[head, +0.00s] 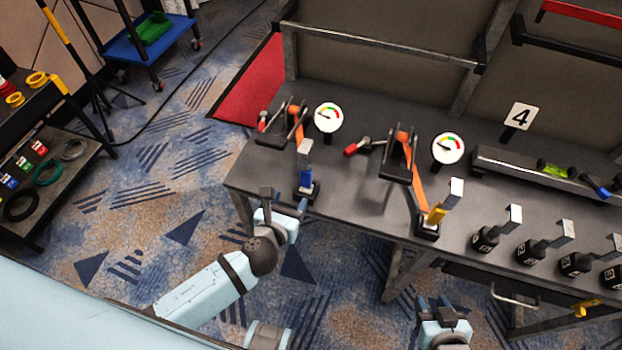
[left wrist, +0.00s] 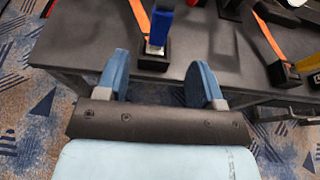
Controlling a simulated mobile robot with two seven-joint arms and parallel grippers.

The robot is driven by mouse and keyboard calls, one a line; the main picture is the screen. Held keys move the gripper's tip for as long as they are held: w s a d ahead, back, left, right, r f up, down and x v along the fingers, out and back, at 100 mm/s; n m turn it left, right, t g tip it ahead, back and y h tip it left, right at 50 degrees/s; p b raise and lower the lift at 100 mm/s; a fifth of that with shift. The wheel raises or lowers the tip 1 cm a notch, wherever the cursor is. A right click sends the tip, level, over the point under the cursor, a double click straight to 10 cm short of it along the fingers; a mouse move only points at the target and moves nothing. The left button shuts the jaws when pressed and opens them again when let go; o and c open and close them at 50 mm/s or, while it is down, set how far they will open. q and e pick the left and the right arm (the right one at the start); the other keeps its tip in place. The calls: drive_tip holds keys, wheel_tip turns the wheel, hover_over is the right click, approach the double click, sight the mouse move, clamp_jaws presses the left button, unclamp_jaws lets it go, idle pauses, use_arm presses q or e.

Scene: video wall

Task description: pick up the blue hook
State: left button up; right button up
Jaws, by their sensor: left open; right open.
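The blue hook (head: 306,178) stands upright in a black block near the left front of the grey table (head: 350,190). Its upper part is silver, and an orange strap runs toward it from behind. My left gripper (head: 284,202) is open and empty at the table's front edge, just in front of the hook and apart from it. In the left wrist view, the blue hook (left wrist: 160,27) shows ahead, beyond the gap between the two blue fingers (left wrist: 163,78). My right gripper (head: 436,304) is open, low in front of the table.
A yellow hook (head: 437,215) stands in another black block to the right. Two gauges (head: 328,117) and red-handled ratchets stand behind. Several numbered black blocks (head: 487,238) line the right front edge. A shelf cart (head: 40,170) is at the left.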

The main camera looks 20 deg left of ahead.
sight(305, 176)
use_arm(q)
drive_tip(key=x, duration=1.2)
drive_tip(key=shift+d, duration=0.1)
drive_tip(key=c, duration=1.1)
